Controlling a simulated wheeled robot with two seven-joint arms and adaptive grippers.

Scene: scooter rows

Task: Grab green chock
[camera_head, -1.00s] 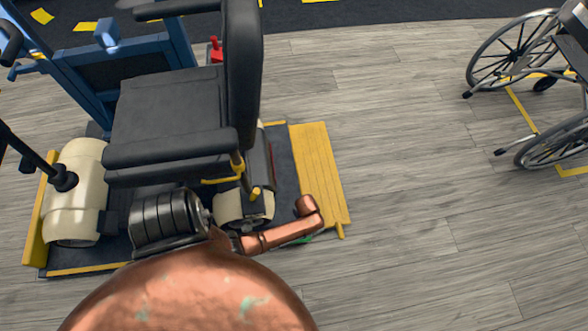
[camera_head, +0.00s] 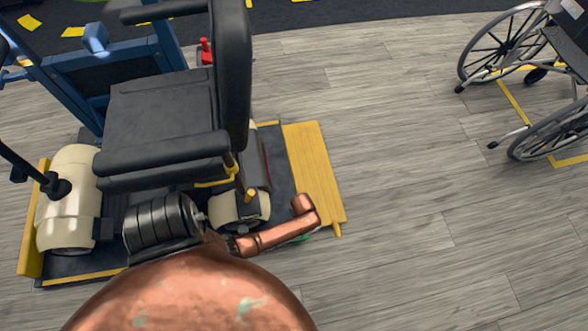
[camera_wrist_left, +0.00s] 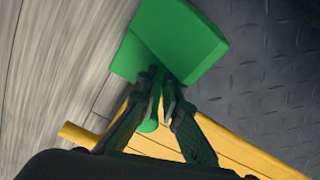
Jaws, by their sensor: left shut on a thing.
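The green chock (camera_wrist_left: 180,38) fills the upper middle of the left wrist view. My left gripper (camera_wrist_left: 162,82) is shut on it, with both dark fingers close together at its near edge. In the head view only a small bit of green (camera_head: 304,237) shows, beside the yellow ramp's near corner. My copper-coloured parts hide the rest there, and I cannot make out the left gripper's fingers in that view. My right gripper is not in view.
A scooter with a black seat (camera_head: 160,110) stands on a dark platform with a yellow ramp edge (camera_head: 315,165). The ramp's yellow edge also runs close below the gripper in the wrist view (camera_wrist_left: 225,150). A wheelchair (camera_head: 548,130) stands at right. Grey floor between is clear.

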